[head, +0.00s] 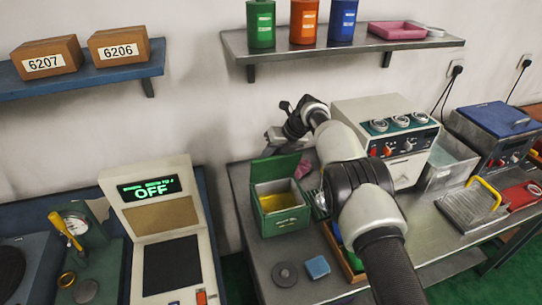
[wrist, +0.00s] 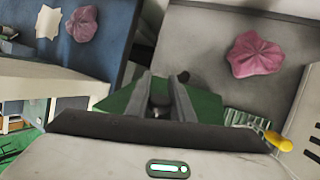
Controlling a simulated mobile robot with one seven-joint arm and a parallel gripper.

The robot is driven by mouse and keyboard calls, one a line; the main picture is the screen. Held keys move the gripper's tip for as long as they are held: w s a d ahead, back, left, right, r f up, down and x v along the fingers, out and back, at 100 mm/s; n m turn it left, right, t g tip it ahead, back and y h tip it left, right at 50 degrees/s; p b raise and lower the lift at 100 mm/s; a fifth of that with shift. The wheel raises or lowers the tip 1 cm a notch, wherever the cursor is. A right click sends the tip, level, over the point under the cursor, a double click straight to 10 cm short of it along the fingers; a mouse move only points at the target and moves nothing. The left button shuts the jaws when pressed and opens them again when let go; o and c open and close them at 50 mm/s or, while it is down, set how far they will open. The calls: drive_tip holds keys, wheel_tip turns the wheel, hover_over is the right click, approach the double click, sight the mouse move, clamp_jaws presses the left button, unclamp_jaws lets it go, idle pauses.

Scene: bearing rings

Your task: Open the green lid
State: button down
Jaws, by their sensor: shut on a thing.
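The green box (head: 284,222) stands on the grey bench with its green lid (head: 272,169) raised and tilted up at the back edge. Yellow contents (head: 283,202) show inside the box. My gripper (head: 277,143) is behind and above the lid, partly hidden by my arm. In the wrist view my gripper (wrist: 161,90) is shut on the green lid (wrist: 205,103), with a small dark knob-like part between the fingers. The exact contact is hard to see.
A pink cloth (head: 303,168) lies beside the box. A grey ring (head: 286,274) and a blue block (head: 317,267) lie in front. A cream machine (head: 392,130) stands to the right. A shelf (head: 350,42) with bottles hangs above.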

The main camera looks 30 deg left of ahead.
drive_tip(key=c, duration=1.6)
unclamp_jaws()
drive_tip(key=shift+o, duration=0.2)
drive_tip(key=b+v, duration=0.1)
drive_tip(key=v, duration=1.6)
drive_tip(key=shift+r, duration=0.25)
drive_tip(key=shift+d, duration=0.15)
